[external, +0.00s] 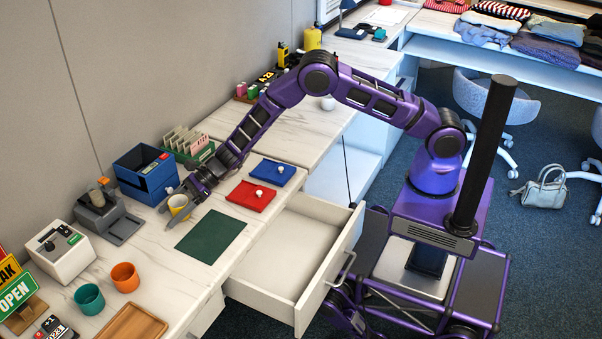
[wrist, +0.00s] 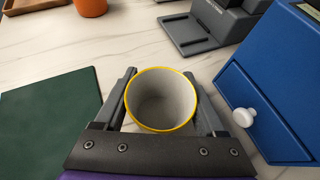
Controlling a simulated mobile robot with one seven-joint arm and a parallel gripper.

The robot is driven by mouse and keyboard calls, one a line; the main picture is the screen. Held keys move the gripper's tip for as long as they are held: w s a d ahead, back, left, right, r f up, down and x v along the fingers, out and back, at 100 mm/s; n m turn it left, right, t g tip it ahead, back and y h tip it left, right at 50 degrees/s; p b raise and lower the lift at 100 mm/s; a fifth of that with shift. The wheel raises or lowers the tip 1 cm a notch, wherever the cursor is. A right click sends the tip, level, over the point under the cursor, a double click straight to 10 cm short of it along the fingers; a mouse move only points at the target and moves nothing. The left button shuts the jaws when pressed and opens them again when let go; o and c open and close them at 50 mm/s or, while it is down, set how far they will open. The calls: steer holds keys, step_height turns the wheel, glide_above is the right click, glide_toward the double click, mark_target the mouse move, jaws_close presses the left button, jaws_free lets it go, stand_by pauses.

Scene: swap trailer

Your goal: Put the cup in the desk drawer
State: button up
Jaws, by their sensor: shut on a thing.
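My gripper (external: 179,199) is shut on a cup (external: 180,207) with a yellow rim and a pale inside. In the wrist view the cup (wrist: 161,98) sits upright between the two dark fingers of my gripper (wrist: 163,103). It is on or just above the desk top; I cannot tell which. The desk drawer (external: 285,256) is pulled open to the right of the cup, at the front of the desk, and looks empty.
A green mat (external: 211,236) lies between the cup and the drawer. A blue box with drawers (external: 147,173) stands close behind the cup. A red tray (external: 251,195) and a blue tray (external: 273,172) lie to the right. Teal (external: 89,298) and orange (external: 125,277) cups stand at the front left.

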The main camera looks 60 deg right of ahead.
steer(key=shift+f, duration=0.15)
steer(key=o, duration=1.4)
steer(key=shift+d+r, duration=0.15)
steer(key=shift+r, duration=0.2)
steer(key=v, duration=1.1)
steer(key=shift+s+d+p, duration=0.2)
steer(key=shift+d+p, duration=0.1)
steer(key=shift+p, duration=0.1)
